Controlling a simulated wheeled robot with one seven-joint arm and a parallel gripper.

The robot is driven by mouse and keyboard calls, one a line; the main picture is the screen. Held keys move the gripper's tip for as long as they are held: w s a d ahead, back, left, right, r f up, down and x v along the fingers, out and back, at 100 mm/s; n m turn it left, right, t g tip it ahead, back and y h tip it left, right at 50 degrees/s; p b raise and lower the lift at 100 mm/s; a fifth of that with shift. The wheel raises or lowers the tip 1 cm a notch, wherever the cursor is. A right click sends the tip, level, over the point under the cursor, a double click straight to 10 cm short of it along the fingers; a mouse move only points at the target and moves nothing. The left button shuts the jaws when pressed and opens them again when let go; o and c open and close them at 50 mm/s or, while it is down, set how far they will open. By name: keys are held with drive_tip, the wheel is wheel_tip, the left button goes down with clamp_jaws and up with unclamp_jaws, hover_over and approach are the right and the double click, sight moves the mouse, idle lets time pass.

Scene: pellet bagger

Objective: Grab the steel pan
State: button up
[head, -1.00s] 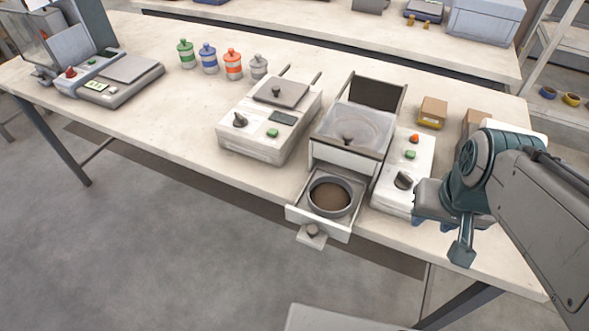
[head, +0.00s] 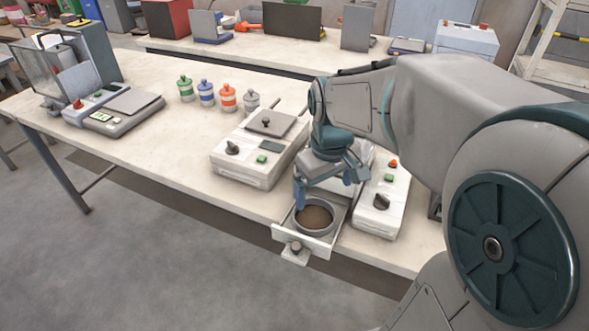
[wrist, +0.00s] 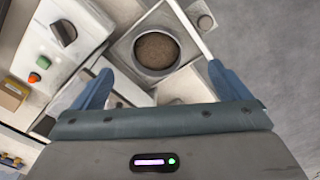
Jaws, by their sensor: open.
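The steel pan (head: 314,217) is a round grey dish with brown material inside. It sits in the pulled-out white drawer (head: 318,245) of the machine. In the wrist view the pan (wrist: 157,51) lies ahead of the fingers, near the top middle. My gripper (head: 325,193) is open and empty above the drawer, its fingertips near the pan's far side in the head view. In the wrist view my gripper's fingers (wrist: 160,85) are spread wide, one on each side below the pan. I cannot tell the exact height gap. My arm hides much of the machine behind the drawer.
A white control box (head: 380,205) with a dark knob stands right of the drawer. A white hot-plate unit (head: 255,155) stands left. Several coloured jars (head: 207,93) and a scale (head: 115,108) are farther left. Open floor lies in front of the table.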

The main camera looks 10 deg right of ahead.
drive_tip(key=w+n, duration=0.2)
drive_tip(key=w, duration=0.3)
drive_tip(key=g, duration=0.1)
hover_over(314, 219)
drive_tip(key=f, duration=0.8)
drive_tip(key=shift+s+d+f+p, duration=0.1)
drive_tip(key=shift+s+f+p, duration=0.2)
drive_tip(key=shift+f, duration=0.1)
drive_tip(key=shift+w+f, duration=0.15)
drive_tip(key=shift+f, duration=1.2)
drive_tip(key=shift+w+f, duration=0.1)
drive_tip(key=shift+f, duration=1.2)
drive_tip(key=c, duration=0.6)
